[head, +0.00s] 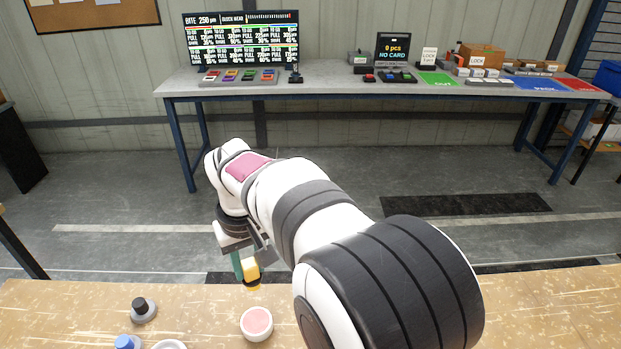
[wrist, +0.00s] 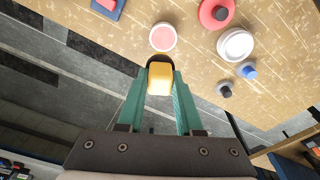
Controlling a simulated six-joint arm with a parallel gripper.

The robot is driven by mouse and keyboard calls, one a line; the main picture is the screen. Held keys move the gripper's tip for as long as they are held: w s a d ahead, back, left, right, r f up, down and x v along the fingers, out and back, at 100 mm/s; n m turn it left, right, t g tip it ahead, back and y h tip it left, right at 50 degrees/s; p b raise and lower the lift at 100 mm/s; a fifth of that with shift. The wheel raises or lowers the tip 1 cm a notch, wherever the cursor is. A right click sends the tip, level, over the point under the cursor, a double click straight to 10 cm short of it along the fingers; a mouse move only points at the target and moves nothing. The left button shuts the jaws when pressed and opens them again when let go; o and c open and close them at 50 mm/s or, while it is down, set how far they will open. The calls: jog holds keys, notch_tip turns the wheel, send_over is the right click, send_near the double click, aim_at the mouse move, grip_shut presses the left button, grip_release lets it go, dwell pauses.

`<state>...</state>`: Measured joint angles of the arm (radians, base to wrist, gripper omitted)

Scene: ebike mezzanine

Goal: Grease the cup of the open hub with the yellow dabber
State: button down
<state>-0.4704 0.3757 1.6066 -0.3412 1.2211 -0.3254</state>
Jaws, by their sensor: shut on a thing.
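My gripper (head: 247,264) hangs over the near workbench's far edge, its green fingers shut on the yellow dabber (head: 252,271). In the wrist view the dabber (wrist: 160,81) sits between both fingers (wrist: 160,92), with a dark part at its far end. A round white pot with a pink top or filling (head: 257,323) stands on the bench, nearer than the dabber and apart from it. A round white piece (wrist: 236,45) with a raised rim stands farther along; only its edge shows in the head view (head: 169,345). I cannot tell which piece is the open hub.
A dark-knobbed grey piece (head: 143,309) and a blue-capped piece (head: 127,342) stand on the left of the bench. The wrist view shows a red disc with a dark knob (wrist: 217,12) and a blue item (wrist: 108,6). A grey table (head: 330,84) with screens stands beyond open floor.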

jog(key=s+a+f+n, duration=0.2)
jog(key=s+a+f, duration=0.2)
jog(key=a, duration=0.6)
jog(key=s+a+f+n, duration=0.3)
jog(key=s+a+f, duration=0.15)
jog(key=a, duration=0.45)
jog(key=shift+w+a+f, duration=0.1)
jog(key=shift+w+f, duration=0.1)
jog(key=shift+f, duration=1.5)
jog(key=shift+w+a+f, duration=0.1)
jog(key=shift+w+f, duration=0.1)
jog(key=shift+f, duration=1.45)
jog(key=shift+f, duration=0.3)
